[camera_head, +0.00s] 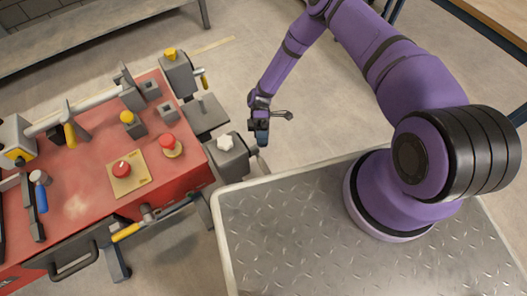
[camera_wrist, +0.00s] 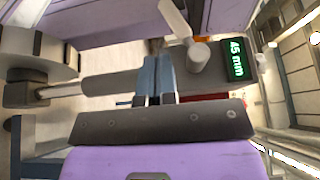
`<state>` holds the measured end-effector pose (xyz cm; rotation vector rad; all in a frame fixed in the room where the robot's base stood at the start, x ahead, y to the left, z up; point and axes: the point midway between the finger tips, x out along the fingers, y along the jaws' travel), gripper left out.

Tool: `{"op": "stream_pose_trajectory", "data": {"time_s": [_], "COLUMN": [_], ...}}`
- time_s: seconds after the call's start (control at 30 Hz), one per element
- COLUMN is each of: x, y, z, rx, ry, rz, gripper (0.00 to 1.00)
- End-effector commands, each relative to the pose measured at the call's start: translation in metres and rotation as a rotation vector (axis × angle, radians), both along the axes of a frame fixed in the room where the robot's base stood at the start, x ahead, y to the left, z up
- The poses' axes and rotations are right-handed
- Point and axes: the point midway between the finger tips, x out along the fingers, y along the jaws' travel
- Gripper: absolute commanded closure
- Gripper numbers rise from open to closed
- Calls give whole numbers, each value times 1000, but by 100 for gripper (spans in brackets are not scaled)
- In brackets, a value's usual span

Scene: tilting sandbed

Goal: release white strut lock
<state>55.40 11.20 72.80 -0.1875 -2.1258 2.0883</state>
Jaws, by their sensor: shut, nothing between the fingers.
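The white lock knob (camera_head: 225,142) sits on top of a grey block (camera_head: 231,160) at the right corner of the red bench. In the wrist view a white lever with a round hub (camera_wrist: 198,56) appears just right of my fingertips. I take it to be the same white lock, but cannot be sure. My gripper (camera_head: 262,138) points down, a little right of the white knob and apart from it. In the wrist view its blue-grey fingers (camera_wrist: 156,82) are together and hold nothing.
A green display (camera_wrist: 236,60) reads about 45 mm. The red bench (camera_head: 85,170) carries red buttons (camera_head: 121,168), a yellow knob (camera_head: 127,117) and a yellow-handled lever (camera_head: 70,134). Bare floor (camera_head: 330,120) lies right of my gripper.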

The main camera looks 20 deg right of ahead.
Motion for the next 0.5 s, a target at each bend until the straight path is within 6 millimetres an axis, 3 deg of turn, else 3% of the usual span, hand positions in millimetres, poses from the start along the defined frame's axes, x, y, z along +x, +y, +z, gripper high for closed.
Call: {"op": "stream_pose_trajectory", "data": {"time_s": [0.2, 0.5], "x": [19, 21], "y": [-4, -4], "z": [-1, -1], "rx": [0, 0], "ry": [0, 1], "rz": [0, 1], "gripper": [100, 100]}}
